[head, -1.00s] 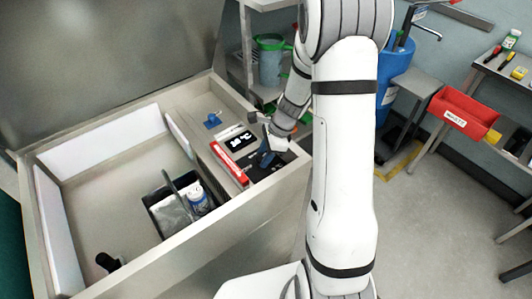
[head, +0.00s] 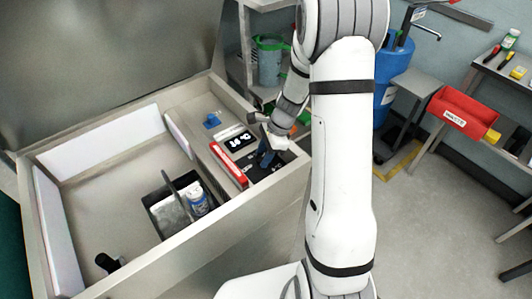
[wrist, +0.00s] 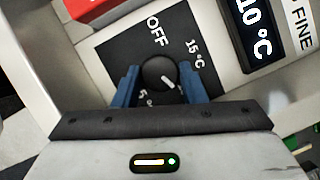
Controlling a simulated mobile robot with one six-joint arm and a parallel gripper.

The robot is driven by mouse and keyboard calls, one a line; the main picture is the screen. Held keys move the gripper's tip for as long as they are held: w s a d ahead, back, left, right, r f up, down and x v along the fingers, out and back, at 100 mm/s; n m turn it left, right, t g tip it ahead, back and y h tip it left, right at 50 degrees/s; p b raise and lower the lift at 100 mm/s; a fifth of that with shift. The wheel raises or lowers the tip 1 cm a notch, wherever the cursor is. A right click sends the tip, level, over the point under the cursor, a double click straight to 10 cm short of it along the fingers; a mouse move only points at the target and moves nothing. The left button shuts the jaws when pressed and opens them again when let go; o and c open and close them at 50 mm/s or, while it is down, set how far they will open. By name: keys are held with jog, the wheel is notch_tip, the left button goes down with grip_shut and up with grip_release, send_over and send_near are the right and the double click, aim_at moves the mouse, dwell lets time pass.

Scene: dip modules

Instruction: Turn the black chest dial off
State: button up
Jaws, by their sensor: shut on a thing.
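The black chest dial (wrist: 156,70) sits on a black plate (wrist: 112,55) on the chest's top ledge. In the wrist view its white pointer line aims down and right, away from the OFF label (wrist: 157,30) and below the 15 °C label (wrist: 194,50). My gripper (wrist: 160,84) has its blue fingers on both sides of the dial, shut on it. In the head view my gripper (head: 266,158) is over the plate and hides the dial. The display (wrist: 256,20) beside the plate reads 10 °C in the wrist view.
A red bar (head: 229,165) lies along the ledge beside the plate. A blue piece (head: 211,120) sits farther back. The open chest (head: 95,195) holds a dark bin (head: 155,205) with a blue-and-white can (head: 198,202). A shelf with a teal bucket (head: 270,62) stands behind.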

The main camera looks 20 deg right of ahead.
jog(key=shift+w+r, duration=0.2)
jog(key=shift+w, duration=0.1)
jog(key=n+g, duration=0.1)
jog(key=n, duration=0.2)
jog(key=n+g+h, duration=0.1)
jog(key=n, duration=0.2)
jog(key=shift+w+a+n, duration=0.1)
jog(key=shift+w+n, duration=0.05)
jog(key=shift+n, duration=0.15)
jog(key=n+g+h, duration=0.1)
jog(key=n, duration=0.2)
jog(key=n+g+h+b, duration=0.1)
jog(key=n, duration=0.3)
jog(key=shift+w+a+f, duration=0.1)
jog(key=shift+w+a, duration=0.05)
jog(key=shift+a, duration=0.05)
jog(key=n+h, duration=0.1)
jog(key=n, duration=0.2)
jog(key=n+h+b, duration=0.1)
jog(key=n, duration=0.2)
jog(key=shift+a, duration=0.15)
jog(key=n+h, duration=0.1)
jog(key=n, duration=0.3)
jog(key=shift+a+h+b, duration=0.1)
jog(key=shift+h+b, duration=0.25)
jog(key=shift+h, duration=0.05)
jog(key=shift+n+t+h, duration=0.4)
jog(key=shift+n+h, duration=0.1)
jog(key=shift+n, duration=1)
